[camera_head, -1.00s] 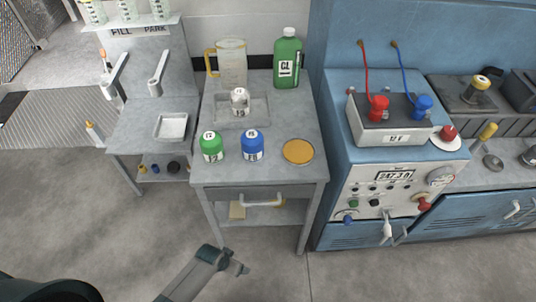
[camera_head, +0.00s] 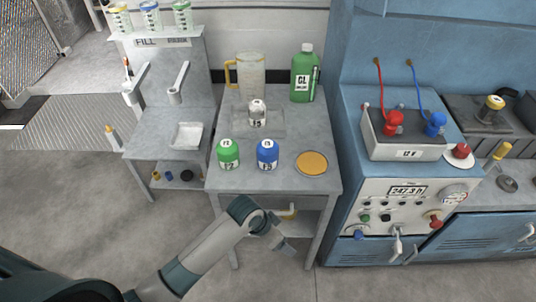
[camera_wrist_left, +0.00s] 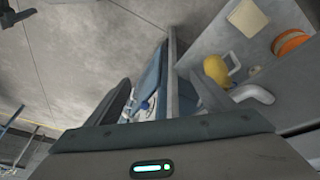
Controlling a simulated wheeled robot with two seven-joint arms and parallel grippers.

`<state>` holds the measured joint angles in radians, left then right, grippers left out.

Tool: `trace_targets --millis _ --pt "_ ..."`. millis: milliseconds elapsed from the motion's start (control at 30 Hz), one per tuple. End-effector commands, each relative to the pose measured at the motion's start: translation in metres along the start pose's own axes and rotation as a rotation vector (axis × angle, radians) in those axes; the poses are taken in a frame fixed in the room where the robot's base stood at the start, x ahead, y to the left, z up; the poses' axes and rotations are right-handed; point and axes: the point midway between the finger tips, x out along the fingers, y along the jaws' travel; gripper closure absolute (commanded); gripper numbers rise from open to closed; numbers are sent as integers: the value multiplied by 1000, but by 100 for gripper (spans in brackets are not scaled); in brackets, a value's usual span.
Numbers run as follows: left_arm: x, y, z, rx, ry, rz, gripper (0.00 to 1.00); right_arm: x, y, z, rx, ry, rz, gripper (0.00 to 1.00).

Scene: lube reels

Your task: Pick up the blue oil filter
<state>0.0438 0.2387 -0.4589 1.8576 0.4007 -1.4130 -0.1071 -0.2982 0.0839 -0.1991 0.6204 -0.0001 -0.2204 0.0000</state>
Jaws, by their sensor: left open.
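The blue oil filter (camera_head: 267,155) stands upright on the small grey table (camera_head: 240,180), close to its front edge. A green filter (camera_head: 228,155) stands to its left, and a white one (camera_head: 257,118) stands in a shallow tray behind them. My left gripper (camera_head: 286,247) is open and empty, in front of the table and lower in the picture than the blue filter, apart from it. The left wrist view looks toward the floor and a lower shelf; the blue filter is not seen there. My right gripper is out of view.
An orange-topped round lid (camera_head: 312,162) lies right of the filters. A jug (camera_head: 250,75) and a green bottle (camera_head: 304,75) stand at the back. The table's front drawer handle is partly behind my arm. A blue bench (camera_head: 345,200) stands right of the table.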

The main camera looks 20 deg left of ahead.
Motion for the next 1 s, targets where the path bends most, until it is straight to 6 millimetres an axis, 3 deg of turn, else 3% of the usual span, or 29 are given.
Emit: trace_targets --millis 400,733,1000 --pt "-82 34 -44 224 0 49 23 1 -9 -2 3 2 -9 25" --pt "-96 28 -76 364 -44 73 23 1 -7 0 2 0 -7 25" --pt "-113 0 -117 497 -119 76 23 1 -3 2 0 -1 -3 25"
